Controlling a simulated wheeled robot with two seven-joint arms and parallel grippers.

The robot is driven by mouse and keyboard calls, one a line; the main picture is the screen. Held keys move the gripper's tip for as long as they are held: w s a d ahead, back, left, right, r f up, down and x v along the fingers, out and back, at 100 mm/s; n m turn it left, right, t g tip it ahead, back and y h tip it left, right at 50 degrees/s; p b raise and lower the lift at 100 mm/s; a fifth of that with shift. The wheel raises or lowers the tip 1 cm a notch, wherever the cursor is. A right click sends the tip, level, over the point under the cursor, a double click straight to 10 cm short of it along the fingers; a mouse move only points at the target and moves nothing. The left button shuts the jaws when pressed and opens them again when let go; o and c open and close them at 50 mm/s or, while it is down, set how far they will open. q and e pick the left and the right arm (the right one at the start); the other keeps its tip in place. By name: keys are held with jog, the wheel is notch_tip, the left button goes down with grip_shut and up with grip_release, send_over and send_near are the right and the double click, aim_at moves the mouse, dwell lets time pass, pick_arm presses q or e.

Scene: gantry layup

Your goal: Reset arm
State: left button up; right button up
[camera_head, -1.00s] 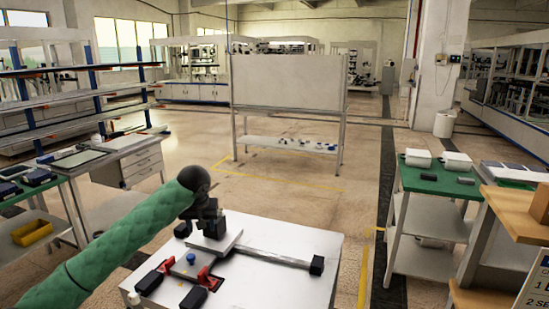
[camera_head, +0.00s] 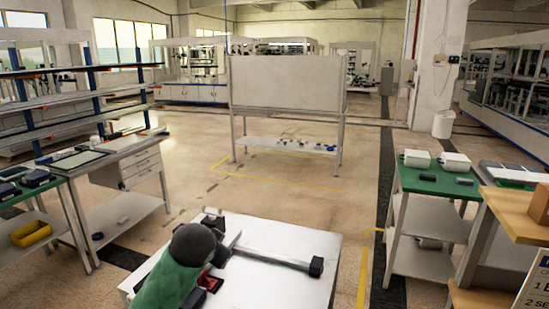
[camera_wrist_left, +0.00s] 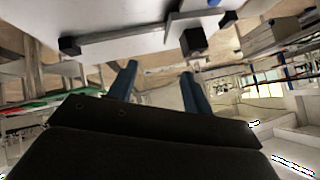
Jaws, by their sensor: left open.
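My left arm comes in low over the white table (camera_head: 300,243) in the head view, and its green sleeve and dark wrist hide much of the table's left part. My left gripper (camera_wrist_left: 159,69) shows in the left wrist view with two blue fingers apart and nothing between them. In that view, a grey bar (camera_wrist_left: 120,43) with a black end block (camera_wrist_left: 70,46) and another black block (camera_wrist_left: 194,41) lie beyond the fingertips. My right gripper is in neither view.
A green-topped bench (camera_head: 425,181) with white boxes stands at right, near a wooden shelf (camera_head: 515,215). A workbench with drawers (camera_head: 140,165) and a yellow bin (camera_head: 32,233) are at left. A panelled rack (camera_head: 287,83) stands behind open floor.

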pick_arm(q)
jog(key=s+f+n+g, duration=0.2)
jog(key=s+f+g, duration=0.2)
jog(key=s+f, duration=1.2)
jog(key=s+f+n+g, duration=0.2)
jog(key=s+f+g, duration=0.2)
jog(key=s+f, duration=1.3)
jog(key=s, duration=0.8)
jog(key=shift+s+a+n+h, duration=0.15)
jog(key=shift+a+n+h, duration=0.15)
jog(key=shift+a+h, duration=0.1)
jog(key=shift+f, duration=0.1)
